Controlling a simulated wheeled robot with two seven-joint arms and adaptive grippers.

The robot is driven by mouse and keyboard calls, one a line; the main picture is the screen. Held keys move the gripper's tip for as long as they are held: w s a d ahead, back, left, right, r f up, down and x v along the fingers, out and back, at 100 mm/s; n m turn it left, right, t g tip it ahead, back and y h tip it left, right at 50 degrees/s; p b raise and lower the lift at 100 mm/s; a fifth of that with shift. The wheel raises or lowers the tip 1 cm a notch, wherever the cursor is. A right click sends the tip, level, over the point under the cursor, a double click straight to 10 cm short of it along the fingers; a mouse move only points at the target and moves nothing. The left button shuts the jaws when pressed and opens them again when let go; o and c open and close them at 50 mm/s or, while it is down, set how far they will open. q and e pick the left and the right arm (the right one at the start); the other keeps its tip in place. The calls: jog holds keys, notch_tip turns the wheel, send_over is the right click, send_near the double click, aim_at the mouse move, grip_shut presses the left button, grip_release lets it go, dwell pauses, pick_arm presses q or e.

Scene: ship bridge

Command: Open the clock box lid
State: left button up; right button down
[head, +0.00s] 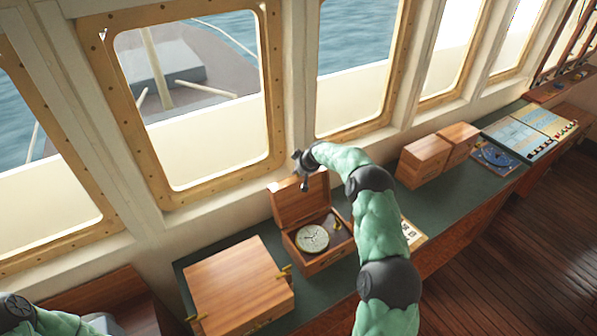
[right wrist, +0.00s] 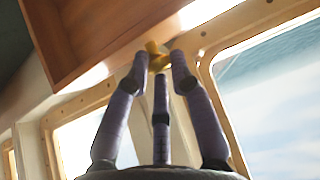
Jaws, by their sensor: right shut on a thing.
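The clock box (head: 318,262) is a small wooden box on the green counter. Its lid (head: 301,200) stands raised and upright at the back, and the round pale clock face (head: 312,239) shows inside. My right gripper (head: 304,182) is at the lid's upper edge. In the right wrist view the fingers of my right gripper (right wrist: 160,60) are closed around a small brass catch (right wrist: 154,47) on the edge of the wooden lid (right wrist: 95,35). My left gripper is out of view; only part of my left arm shows at the lower left.
A larger closed wooden box (head: 238,284) with brass fittings stands left of the clock box. Two wooden boxes (head: 424,160) and a chart board (head: 530,132) lie farther right on the counter (head: 475,185). Windows line the wall behind the lid.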

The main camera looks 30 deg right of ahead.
jog(key=shift+w+d+r, duration=0.1)
jog(key=shift+w+r, duration=0.2)
jog(key=shift+r, duration=0.2)
jog(key=c, duration=1.2)
grip_release()
jog(key=shift+w, duration=0.1)
jog(key=shift+o, duration=0.7)
jog(key=shift+w+f, duration=0.3)
jog(key=shift+f, duration=0.2)
jog(key=shift+s, duration=0.35)
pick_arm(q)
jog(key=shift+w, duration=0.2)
pick_arm(e)
jog(key=shift+s+r, duration=0.2)
jog(key=shift+r, duration=0.1)
jog(key=v, duration=1.1)
jog(key=shift+r, duration=0.2)
